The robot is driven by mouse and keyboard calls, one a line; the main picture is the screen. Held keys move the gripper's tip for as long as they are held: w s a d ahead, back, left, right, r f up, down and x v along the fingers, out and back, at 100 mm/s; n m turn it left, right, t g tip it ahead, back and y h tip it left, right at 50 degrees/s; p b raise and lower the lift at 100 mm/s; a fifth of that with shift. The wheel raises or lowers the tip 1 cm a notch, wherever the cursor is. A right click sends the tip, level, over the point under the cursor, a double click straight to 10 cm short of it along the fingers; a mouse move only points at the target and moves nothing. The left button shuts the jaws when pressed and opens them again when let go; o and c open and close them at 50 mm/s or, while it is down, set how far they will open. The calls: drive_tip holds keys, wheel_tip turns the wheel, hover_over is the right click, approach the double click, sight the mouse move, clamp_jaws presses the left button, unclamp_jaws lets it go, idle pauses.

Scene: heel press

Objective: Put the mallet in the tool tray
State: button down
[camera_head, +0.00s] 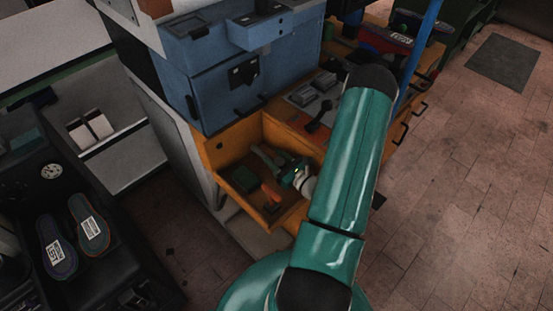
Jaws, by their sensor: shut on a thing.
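The tool tray (219,184) is the open orange drawer-like box below the blue press, near the middle of the view. My gripper (284,171) is inside the tray's outline at its right side, low over the floor of the tray. It is shut on what looks like the mallet (264,156), a dark grey-green long shape pointing up and left. My wrist and the small size hide where the fingers meet it. I cannot tell whether it touches the tray floor. A dark green block (243,180) and an orange-handled tool (270,191) lie in the tray.
The blue press (225,75) stands right behind the tray. The orange bench (300,128) bears dark tools and a grey block. Shoe soles (92,228) lie on a black surface at lower left.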

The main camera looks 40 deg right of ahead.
drive_tip(key=c, duration=0.8)
unclamp_jaws()
drive_tip(key=shift+f, duration=0.1)
drive_tip(key=s, duration=1.2)
drive_tip(key=shift+d, duration=0.2)
drive_tip(key=w+a+r+n+g+y, duration=0.3)
drive_tip(key=a+r+n+g+y, duration=0.35)
drive_tip(key=a+r+n, duration=0.35)
drive_tip(key=w+a+r+n+g+y, duration=0.3)
drive_tip(key=a+r+n+g+y, duration=0.2)
drive_tip(key=a+r+n+g, duration=0.4)
drive_tip(key=s+a+r+n+t+h, duration=0.1)
drive_tip(key=s+a+r+n+h, duration=0.1)
drive_tip(key=a+r+n+h, duration=0.2)
drive_tip(key=s+a+r+n+t+h, duration=0.2)
drive_tip(key=a+r+n+h, duration=0.3)
drive_tip(key=r+n+h, duration=0.3)
wheel_tip(320, 180, up, 3)
drive_tip(key=s+n, duration=0.1)
drive_tip(key=n, duration=0.3)
drive_tip(key=shift+s+a+n, duration=0.15)
drive_tip(key=shift+s+n, duration=0.15)
drive_tip(key=shift+s, duration=0.05)
